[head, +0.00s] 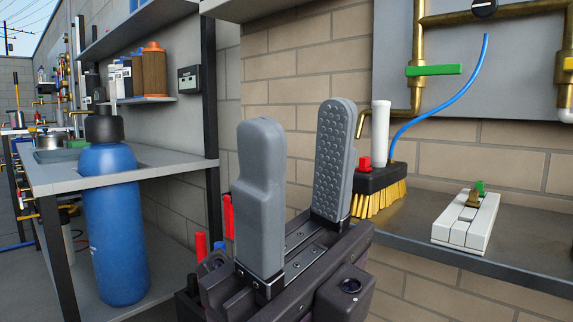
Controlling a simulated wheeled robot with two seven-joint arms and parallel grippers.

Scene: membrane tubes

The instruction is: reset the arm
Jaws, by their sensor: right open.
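My right gripper (298,178) fills the middle of the head view, with two grey upright fingers spread wide apart. It is open, and nothing shows between the fingers. The inner face of its right finger is covered in round bumps. Behind it on the shelf, a white membrane tube (380,133) stands upright by a black block with yellow bristles (383,190). A set of white bars (467,222) with a brass and green fitting on top lies further right on the shelf. My left gripper is not in view.
A dark shelf (520,248) runs along the brick wall at right. Above it, a grey panel carries brass pipes, a green-handled valve (433,70) and a curved blue hose (450,101).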

